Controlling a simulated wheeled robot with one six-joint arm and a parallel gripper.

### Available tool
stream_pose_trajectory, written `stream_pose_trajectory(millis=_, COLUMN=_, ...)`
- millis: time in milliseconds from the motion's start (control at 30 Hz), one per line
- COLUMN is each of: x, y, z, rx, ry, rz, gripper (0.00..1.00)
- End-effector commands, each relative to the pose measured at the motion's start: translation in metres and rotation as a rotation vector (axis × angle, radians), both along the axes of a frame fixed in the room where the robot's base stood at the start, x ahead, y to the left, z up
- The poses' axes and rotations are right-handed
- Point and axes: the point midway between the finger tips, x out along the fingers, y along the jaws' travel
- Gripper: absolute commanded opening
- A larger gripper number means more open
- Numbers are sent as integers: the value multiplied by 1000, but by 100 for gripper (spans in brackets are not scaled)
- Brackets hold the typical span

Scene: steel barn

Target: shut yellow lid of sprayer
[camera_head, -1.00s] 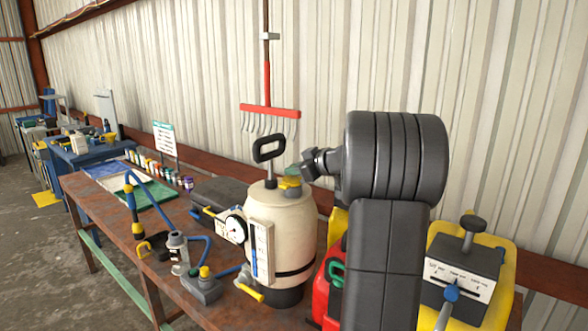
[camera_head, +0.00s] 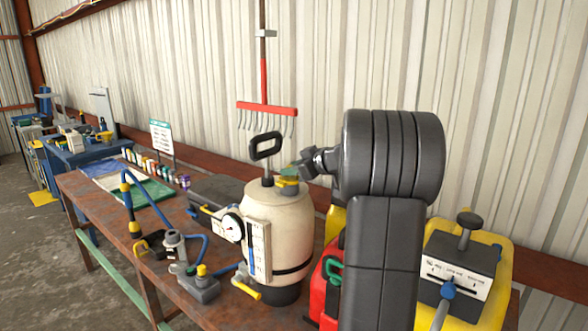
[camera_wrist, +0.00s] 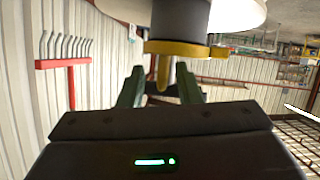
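The sprayer (camera_head: 283,228) is a cream tank with a black pump handle (camera_head: 266,146), upright on the bench. Its yellow lid (camera_head: 287,183) sits on top, right of the pump rod. In the wrist view the yellow lid (camera_wrist: 187,49) is a flat disc against a dark neck, with a tab pointing between my fingers. My gripper (camera_head: 291,170) is at the lid from the right. In the wrist view my gripper (camera_wrist: 160,84) has two green fingers apart, one on each side of the tab, with gaps showing. Whether either finger touches the lid is unclear.
A gauge (camera_head: 231,228) and a white scale panel (camera_head: 258,250) are on the tank's front left. A rusty bench (camera_head: 160,290) holds hoses and fittings. A red can (camera_head: 328,289) and a yellow unit (camera_head: 500,270) stand right. A red rake (camera_head: 266,108) hangs behind.

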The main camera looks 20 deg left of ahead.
Motion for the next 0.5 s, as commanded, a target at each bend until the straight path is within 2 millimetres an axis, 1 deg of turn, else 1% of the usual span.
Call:
stream_pose_trajectory(millis=133, x=-2, y=-4, z=3, rx=1, ry=-2, rz=0, gripper=31)
stream_pose_trajectory(millis=233, x=-6, y=-15, z=8, rx=2, ry=-3, rz=-2, gripper=31)
stream_pose_trajectory(millis=367, x=-16, y=-38, z=17, rx=2, ry=-4, rz=-5, gripper=31)
stream_pose_trajectory(millis=500, x=-29, y=-67, z=29, rx=0, ry=-4, rz=-6, gripper=31)
